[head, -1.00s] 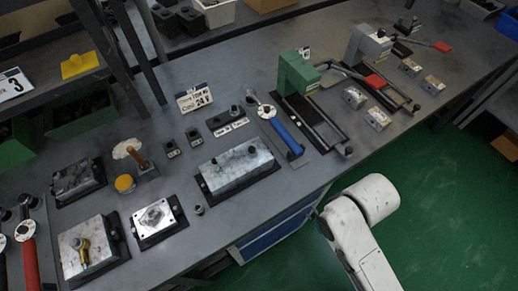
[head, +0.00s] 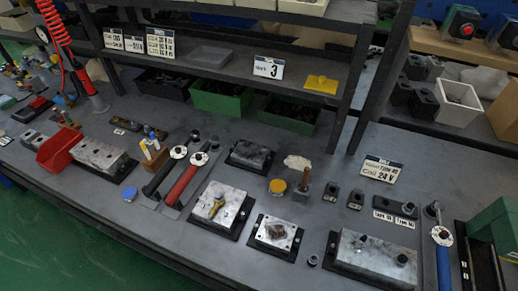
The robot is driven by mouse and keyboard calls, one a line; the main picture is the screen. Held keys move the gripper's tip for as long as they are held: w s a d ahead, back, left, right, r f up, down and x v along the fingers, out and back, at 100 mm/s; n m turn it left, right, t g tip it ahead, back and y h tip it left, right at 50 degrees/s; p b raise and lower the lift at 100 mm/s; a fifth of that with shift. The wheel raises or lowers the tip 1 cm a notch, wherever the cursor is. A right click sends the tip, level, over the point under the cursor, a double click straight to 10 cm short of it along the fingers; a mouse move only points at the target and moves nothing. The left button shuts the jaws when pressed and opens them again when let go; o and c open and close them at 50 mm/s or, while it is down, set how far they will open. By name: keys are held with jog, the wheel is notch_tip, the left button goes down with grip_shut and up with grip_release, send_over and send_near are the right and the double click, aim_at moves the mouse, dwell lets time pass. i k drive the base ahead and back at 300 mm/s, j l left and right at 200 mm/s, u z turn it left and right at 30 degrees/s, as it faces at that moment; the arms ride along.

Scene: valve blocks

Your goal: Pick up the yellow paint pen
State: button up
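A small holder (head: 154,160) stands on the bench left of the black-handled and red-handled wrenches. Several slim upright pens show at its top, with white, blue and yellowish parts. One yellowish pen (head: 144,143) seems to be at its left side, but it is too small to tell for sure that this is the yellow paint pen. My gripper is not in view.
A red bin (head: 60,149) and a metal valve block (head: 102,156) are left of the holder. Red-handled (head: 181,185) and black-handled (head: 164,172) wrenches lie close on its right. A shelf with green bins (head: 222,100) stands behind. A blue-lidded jar (head: 129,193) is in front.

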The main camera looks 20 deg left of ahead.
aim_at(144, 147)
jog(key=i+j+u, duration=0.15)
jog(key=u, duration=0.3)
jog(key=i+u, duration=0.2)
jog(key=u, duration=0.25)
jog(key=i+u, duration=0.2)
jog(key=u, duration=0.25)
